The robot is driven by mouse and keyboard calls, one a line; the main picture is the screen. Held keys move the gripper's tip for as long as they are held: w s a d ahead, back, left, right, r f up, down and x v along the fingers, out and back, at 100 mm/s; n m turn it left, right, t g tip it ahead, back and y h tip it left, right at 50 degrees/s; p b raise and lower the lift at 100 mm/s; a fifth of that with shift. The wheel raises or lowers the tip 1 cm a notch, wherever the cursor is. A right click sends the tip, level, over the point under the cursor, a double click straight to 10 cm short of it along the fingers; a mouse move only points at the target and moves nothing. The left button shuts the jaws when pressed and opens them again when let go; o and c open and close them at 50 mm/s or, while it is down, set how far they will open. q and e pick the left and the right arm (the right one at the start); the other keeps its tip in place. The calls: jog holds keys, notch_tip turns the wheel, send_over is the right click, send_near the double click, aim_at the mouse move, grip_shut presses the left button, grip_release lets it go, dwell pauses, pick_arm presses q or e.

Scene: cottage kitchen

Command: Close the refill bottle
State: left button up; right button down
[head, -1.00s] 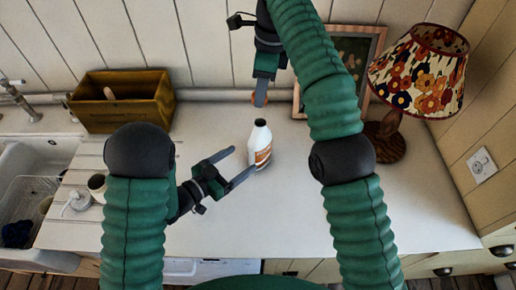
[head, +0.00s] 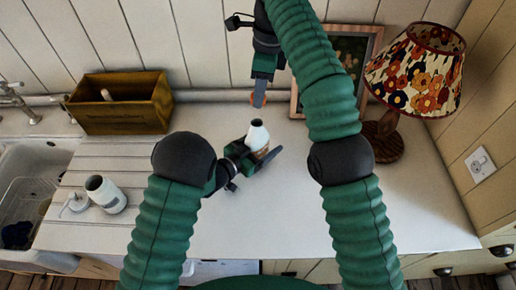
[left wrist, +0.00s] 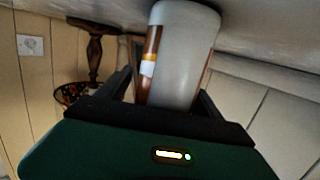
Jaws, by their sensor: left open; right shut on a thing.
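The refill bottle (head: 257,136), white with an orange-brown label, stands upright on the counter, its dark top facing up. My left gripper (head: 267,155) is open around its body, one finger on each side. The left wrist view shows the bottle (left wrist: 182,60) between the spread fingers; whether they touch it is unclear.
A white open-mouthed container (head: 106,194) and a pump head (head: 76,203) are at the left, beside the sink (head: 35,165). A wooden box (head: 120,115), a picture frame (head: 330,60) and a flowered lamp (head: 415,75) line the back. The front right counter is clear.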

pick_arm(q)
jog(key=shift+a, duration=0.2)
jog(key=shift+c, duration=0.5)
jog(key=shift+a, duration=0.15)
jog(key=c, duration=0.5)
grip_shut()
